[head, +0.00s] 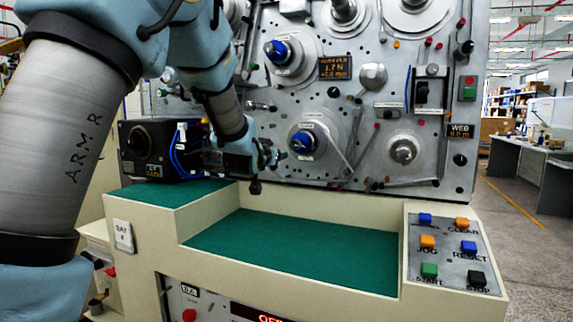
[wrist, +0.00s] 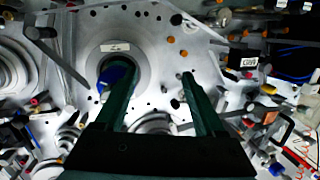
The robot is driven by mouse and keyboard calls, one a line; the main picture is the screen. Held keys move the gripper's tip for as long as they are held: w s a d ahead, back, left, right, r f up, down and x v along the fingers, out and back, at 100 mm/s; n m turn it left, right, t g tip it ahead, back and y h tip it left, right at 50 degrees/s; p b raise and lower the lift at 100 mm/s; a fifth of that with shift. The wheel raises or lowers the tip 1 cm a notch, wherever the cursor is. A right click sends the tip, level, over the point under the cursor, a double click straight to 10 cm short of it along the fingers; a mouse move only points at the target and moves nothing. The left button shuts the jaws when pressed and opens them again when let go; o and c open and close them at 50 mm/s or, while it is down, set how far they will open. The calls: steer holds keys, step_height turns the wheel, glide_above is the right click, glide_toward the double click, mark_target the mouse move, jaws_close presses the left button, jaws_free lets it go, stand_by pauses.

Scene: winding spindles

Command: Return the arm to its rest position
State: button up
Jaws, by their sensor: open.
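My arm comes in from the left of the head view, and my gripper (head: 268,160) is in front of the machine panel (head: 345,125), above the left part of the green work surface. In the wrist view my gripper (wrist: 146,80) shows two dark parallel fingers spread apart with nothing between them. A lower spindle with a blue hub (head: 303,141) is just right of my gripper in the head view. A blue hub (wrist: 115,76) shows beside and partly behind the left finger in the wrist view. I cannot tell the exact gap between fingertips and panel.
A black box with a knob (head: 140,138) stands on the left ledge behind my arm. The recessed green surface (head: 300,248) is bare. A button panel (head: 450,255) is at the right. An upper blue-hubbed spindle (head: 279,52) and several knobs project from the panel.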

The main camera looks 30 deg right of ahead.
steer(key=shift+s+a+f, duration=0.2)
steer(key=shift+s+f, duration=0.3)
steer(key=shift+f, duration=0.1)
steer(key=s+a+f+n+g+y, duration=0.15)
steer(key=a+f+y, duration=0.25)
steer(key=a+f, duration=0.55)
steer(key=a+f+n+g+y, duration=0.3)
steer(key=a+f+y, duration=0.1)
steer(key=a, duration=1.1)
steer(key=s+a+f+n+g+y, duration=0.1)
steer(key=s+a+f+n+g, duration=0.1)
steer(key=s+a, duration=0.6)
steer(key=s+a+f+n+g+y, duration=0.1)
steer(key=s+a+f+g, duration=0.3)
steer(key=s+a, duration=0.5)
steer(key=shift+s+a+f+n+y, duration=0.3)
steer(key=shift+s+f+n, duration=0.05)
steer(key=shift+s+f, duration=0.35)
